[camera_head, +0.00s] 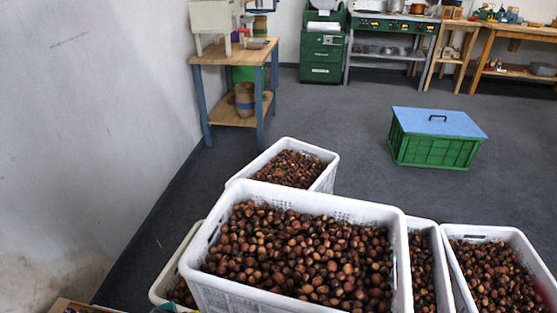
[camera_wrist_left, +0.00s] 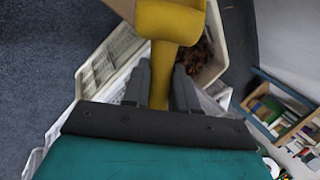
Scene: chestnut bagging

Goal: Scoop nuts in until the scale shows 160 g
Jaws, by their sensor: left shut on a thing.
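In the left wrist view my left gripper (camera_wrist_left: 160,88) is shut on the handle of a yellow scoop (camera_wrist_left: 168,22), whose far end runs out of the top of the picture. Brown nuts in a pale crate (camera_wrist_left: 212,62) show beyond the scoop. In the head view, a large white crate (camera_head: 205,238) full of brown nuts stands in front. No gripper shows clearly in the head view. I cannot make out a scale reading in either view.
More nut crates stand behind (camera_head: 333,170), at the right (camera_head: 540,268) and partly hidden at the left. A green crate with a blue lid (camera_head: 437,122) sits on the floor. A wooden table (camera_head: 235,56) stands by the left wall. Grey floor between is clear.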

